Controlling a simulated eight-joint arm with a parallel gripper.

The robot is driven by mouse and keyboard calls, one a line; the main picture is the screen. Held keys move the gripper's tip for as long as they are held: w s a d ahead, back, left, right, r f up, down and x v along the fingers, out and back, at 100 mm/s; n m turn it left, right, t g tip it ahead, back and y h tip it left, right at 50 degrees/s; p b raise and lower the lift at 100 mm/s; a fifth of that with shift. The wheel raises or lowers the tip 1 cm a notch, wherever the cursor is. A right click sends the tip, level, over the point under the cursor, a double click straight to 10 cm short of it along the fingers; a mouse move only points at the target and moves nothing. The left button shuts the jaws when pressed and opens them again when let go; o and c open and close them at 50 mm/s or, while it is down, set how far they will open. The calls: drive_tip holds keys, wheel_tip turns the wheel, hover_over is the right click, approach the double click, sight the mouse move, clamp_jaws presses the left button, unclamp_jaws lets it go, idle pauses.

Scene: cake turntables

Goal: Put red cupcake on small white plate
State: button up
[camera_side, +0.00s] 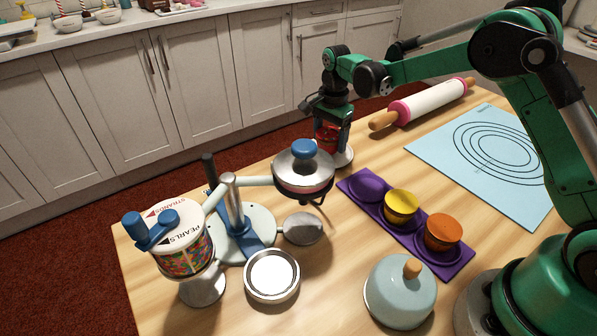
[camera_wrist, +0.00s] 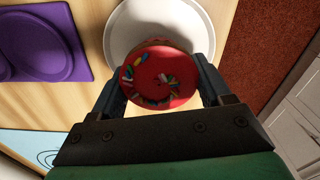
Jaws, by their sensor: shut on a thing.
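The red cupcake (camera_side: 326,138) is between the fingers of my gripper (camera_side: 331,141), at the far edge of the table. In the wrist view the red cupcake (camera_wrist: 158,76) has a red top with coloured sprinkles, and the fingers of my gripper (camera_wrist: 161,88) close on its two sides. The small white plate (camera_side: 345,158) is under the gripper, partly hidden by it. In the wrist view the white plate (camera_wrist: 200,32) lies behind the cupcake, which overlaps its near part. I cannot tell whether the cupcake touches the plate.
A purple tray (camera_side: 421,236) holds a yellow cupcake (camera_side: 401,206) and an orange cupcake (camera_side: 443,231); its far compartment is empty. A stand with a blue-knobbed dispenser (camera_side: 304,170) is close left of the plate. A rolling pin (camera_side: 432,101) and blue mat (camera_side: 440,155) lie to the right.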

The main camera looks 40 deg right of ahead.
sight(331, 134)
drive_tip(key=shift+f, duration=0.45)
drive_tip(key=shift+f, duration=0.1)
drive_tip(key=o, duration=1.4)
drive_tip(key=shift+c, duration=0.2)
wheel_tip(331, 134, up, 12)
drive_tip(key=s+a+r+n+t, duration=0.3)
drive_tip(key=s+r+n, duration=0.2)
drive_tip(key=s+n, duration=0.25)
drive_tip(key=s+a+f+n+t, duration=0.1)
drive_tip(key=s+f+n+t, duration=0.3)
drive_tip(key=s+n, duration=0.4)
drive_tip(key=shift+s+a+f, duration=0.15)
drive_tip(key=shift+s+f, duration=0.1)
drive_tip(key=shift+s, duration=0.7)
